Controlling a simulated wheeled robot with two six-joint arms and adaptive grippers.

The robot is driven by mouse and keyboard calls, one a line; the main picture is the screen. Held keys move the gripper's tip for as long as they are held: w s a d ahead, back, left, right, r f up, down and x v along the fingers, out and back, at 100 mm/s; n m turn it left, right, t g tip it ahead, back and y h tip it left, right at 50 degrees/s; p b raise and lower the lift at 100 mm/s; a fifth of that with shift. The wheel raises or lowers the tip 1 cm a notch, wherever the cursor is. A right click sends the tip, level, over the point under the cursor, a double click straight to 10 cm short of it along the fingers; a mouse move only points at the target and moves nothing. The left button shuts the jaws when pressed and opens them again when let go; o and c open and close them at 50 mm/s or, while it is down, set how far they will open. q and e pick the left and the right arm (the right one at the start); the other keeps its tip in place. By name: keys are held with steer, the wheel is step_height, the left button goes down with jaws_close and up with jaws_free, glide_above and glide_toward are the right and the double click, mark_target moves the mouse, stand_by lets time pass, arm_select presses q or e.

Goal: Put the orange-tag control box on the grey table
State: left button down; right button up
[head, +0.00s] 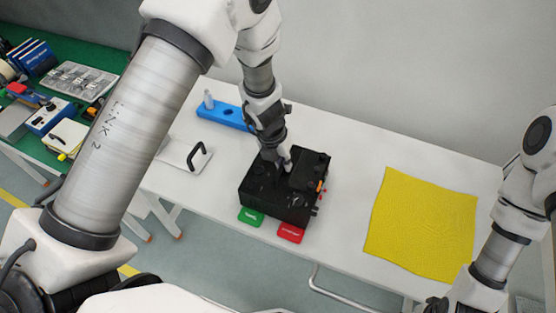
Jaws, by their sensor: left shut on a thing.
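The control box (271,199) is black, with a small orange tag (320,186) and a few red knobs at its right end. It is over the light grey table (343,159), near its front edge; I cannot tell whether it rests on the top. My left gripper (283,165) comes down from above and is shut on the box; its fingertips are partly hidden against the dark top. My right arm is at the far right, and its gripper (437,305) is only partly visible at the bottom edge, its jaws unclear.
A yellow cloth (422,225) lies on the right of the table. Green (250,217) and red (290,233) tags are at the front edge by the box. A blue holder (222,114) and a white plate with a black handle (186,155) are left. A cluttered green bench (97,58) stands far left.

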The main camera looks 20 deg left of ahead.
arm_select(q)
steer(key=shift+d+r, duration=0.1)
steer(key=shift+d, duration=0.05)
steer(key=c, duration=1.2)
jaws_free()
steer(key=shift+w+d, duration=0.1)
steer(key=shift+d, duration=0.2)
arm_select(e)
steer(key=shift+d, duration=0.3)
arm_select(q)
steer(key=shift+a, duration=0.15)
steer(key=shift+a+r, duration=0.1)
steer(key=shift+r, duration=0.15)
steer(key=p+v, duration=0.3)
steer(key=v, duration=0.8)
steer(key=shift+r, duration=0.2)
arm_select(e)
step_height(320, 180, up, 3)
steer(key=shift+w+r, duration=0.1)
steer(key=shift+r, duration=0.1)
